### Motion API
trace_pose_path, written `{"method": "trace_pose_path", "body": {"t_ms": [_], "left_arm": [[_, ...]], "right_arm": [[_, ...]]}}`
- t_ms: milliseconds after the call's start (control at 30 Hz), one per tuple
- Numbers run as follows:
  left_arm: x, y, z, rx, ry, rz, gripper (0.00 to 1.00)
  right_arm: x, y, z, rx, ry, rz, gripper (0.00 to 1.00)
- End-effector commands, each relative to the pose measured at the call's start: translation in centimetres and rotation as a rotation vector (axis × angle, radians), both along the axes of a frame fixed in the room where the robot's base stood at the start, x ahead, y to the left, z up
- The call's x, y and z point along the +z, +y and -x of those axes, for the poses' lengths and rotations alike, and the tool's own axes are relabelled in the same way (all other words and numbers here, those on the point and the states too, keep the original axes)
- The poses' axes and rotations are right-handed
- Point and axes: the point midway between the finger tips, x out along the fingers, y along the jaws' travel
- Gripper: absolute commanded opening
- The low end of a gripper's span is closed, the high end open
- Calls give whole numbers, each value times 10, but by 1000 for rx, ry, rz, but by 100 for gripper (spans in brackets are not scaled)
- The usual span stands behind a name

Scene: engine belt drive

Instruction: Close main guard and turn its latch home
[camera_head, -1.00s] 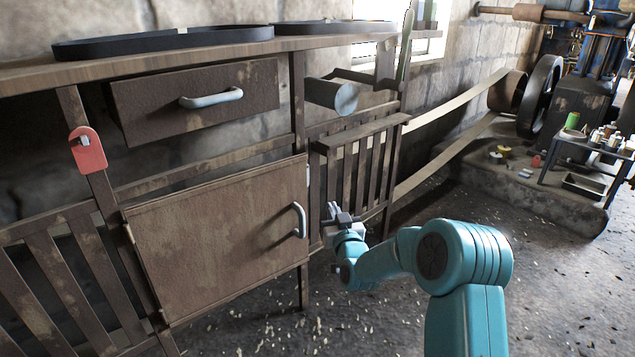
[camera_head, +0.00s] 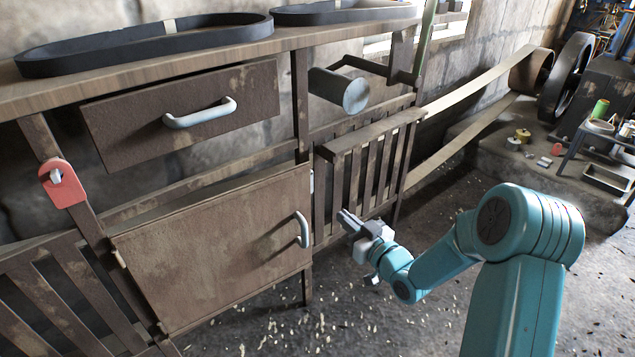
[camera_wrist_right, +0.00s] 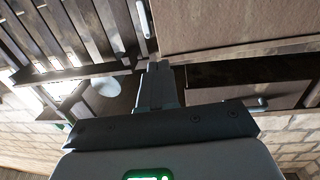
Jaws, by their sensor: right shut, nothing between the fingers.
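The main guard looks to be the brown panel (camera_head: 215,245) under the drawer, with a pale curved handle (camera_head: 302,229) near its right edge. It looks about in line with its frame; I cannot tell whether a gap is left. A small pale upright strip (camera_head: 312,181), perhaps the latch, is at its upper right edge and also shows in the wrist view (camera_wrist_right: 144,18). My right gripper (camera_head: 346,216) is shut and empty, right of the handle, before the slatted guard. Its fingers (camera_wrist_right: 156,70) show in the wrist view. My left gripper is out of view.
A slatted guard (camera_head: 368,170) with a top ledge stands right of the panel. A grey roller end (camera_head: 355,95) juts out above it. A drawer (camera_head: 190,110) and a red tag-like piece (camera_head: 66,190) are at left. The floor (camera_head: 400,325) in front is open.

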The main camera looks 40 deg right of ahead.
Motion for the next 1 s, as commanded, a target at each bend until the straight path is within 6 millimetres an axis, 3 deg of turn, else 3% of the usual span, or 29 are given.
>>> {"method": "trace_pose_path", "body": {"t_ms": [167, 600, 800, 1000], "left_arm": [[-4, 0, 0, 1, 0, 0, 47], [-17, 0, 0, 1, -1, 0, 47], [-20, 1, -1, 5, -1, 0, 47], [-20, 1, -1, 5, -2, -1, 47]], "right_arm": [[-2, 3, -21, 2, -1, 0, 0], [-2, -2, -112, -2, -1, 1, 0], [-1, -4, -133, -4, 0, 0, 0], [-1, -5, -138, -5, 0, 0, 0]]}}
